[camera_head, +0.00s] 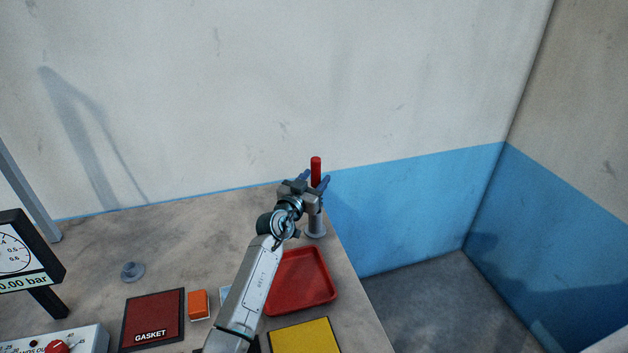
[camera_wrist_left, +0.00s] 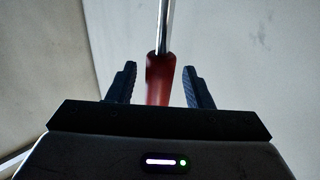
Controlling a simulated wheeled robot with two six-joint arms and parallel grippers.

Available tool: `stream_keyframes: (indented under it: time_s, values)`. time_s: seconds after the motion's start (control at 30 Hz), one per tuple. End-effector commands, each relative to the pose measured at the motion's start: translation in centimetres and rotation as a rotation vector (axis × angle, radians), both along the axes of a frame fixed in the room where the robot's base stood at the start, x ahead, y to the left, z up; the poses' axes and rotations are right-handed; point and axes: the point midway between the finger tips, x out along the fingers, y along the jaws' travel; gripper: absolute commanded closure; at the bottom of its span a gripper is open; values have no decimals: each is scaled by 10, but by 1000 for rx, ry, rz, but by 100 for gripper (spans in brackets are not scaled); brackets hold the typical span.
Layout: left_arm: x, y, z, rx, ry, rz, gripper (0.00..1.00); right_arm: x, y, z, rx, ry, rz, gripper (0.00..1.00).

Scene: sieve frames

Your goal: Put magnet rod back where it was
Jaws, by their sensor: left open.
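The magnet rod (camera_head: 316,168) has a red handle and stands upright at the far right corner of the table, over a grey round-based holder (camera_head: 315,234). My left gripper (camera_head: 316,180) is open, with a finger on each side of the red handle. In the left wrist view the red handle (camera_wrist_left: 160,82) lies between the two dark fingers, with visible gaps on both sides, and a shiny metal shaft extends from it. The gripper hides where the rod meets the holder, so I cannot tell how deep it sits. My right gripper is not in view.
A red tray (camera_head: 322,304) and a yellow tray (camera_head: 306,338) lie near the table's right edge. A gasket mat (camera_head: 152,318), an orange block (camera_head: 198,304), a grey knob-like piece (camera_head: 132,271) and a gauge (camera_head: 22,255) are left. The back middle table is clear.

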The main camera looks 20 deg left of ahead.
Motion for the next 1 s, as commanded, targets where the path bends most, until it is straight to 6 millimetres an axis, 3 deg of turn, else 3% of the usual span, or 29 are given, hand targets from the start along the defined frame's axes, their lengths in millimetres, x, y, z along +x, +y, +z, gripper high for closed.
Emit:
stream_keyframes:
  time_s: [0.17,0.5,0.7,1.0]
  values:
    - [-9,2,2,2,2,0,54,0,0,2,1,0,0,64]
    - [-76,15,-1,2,2,1,54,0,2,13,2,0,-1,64]
    - [-106,20,-3,1,1,0,54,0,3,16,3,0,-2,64]
    - [-118,23,-3,1,0,0,54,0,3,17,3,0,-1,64]
